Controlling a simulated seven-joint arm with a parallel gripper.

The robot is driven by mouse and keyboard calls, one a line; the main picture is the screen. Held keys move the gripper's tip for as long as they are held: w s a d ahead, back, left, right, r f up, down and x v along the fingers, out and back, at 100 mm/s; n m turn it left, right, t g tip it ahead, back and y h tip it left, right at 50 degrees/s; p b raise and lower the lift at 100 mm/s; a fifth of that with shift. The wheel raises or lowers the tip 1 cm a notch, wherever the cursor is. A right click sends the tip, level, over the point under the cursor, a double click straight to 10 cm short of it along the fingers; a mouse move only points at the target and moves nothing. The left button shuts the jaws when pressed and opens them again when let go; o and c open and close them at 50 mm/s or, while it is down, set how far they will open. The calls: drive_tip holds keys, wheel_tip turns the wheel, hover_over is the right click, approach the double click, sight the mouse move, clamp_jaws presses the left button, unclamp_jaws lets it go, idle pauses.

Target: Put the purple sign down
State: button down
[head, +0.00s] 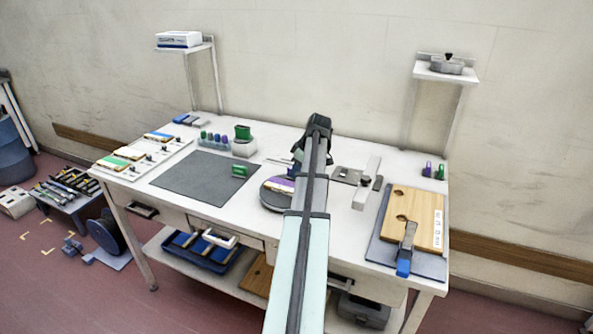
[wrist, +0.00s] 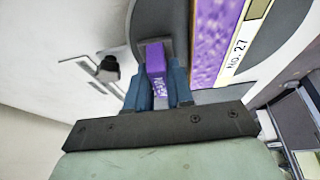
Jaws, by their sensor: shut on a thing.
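My gripper (wrist: 158,92) is shut on a small purple block with pale lettering, the purple sign (wrist: 156,60), held between its two blue fingers. In the wrist view the sign lies over a dark round plate (wrist: 124,35). I cannot tell whether it touches anything below. In the head view my arm hides most of the gripper and the sign. The round plate (head: 268,203) shows there to the left of my arm. A purple panel (head: 279,184) with a pale strip lies on it; in the wrist view this panel (wrist: 211,45) reads "NO. 27".
A grey mat (head: 190,180) with a small green block (head: 240,171) lies to the left. A wooden board (head: 412,215) and blue-ended tool (head: 405,262) lie right. Small purple and green blocks (head: 428,169) stand at the right edge. A metal fixture (head: 360,190) stands beside my arm.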

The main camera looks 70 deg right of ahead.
drive_tip(key=shift+f, duration=0.1)
drive_tip(key=c, duration=1)
unclamp_jaws()
drive_tip(key=v, duration=1.2)
drive_tip(key=shift+w, duration=0.1)
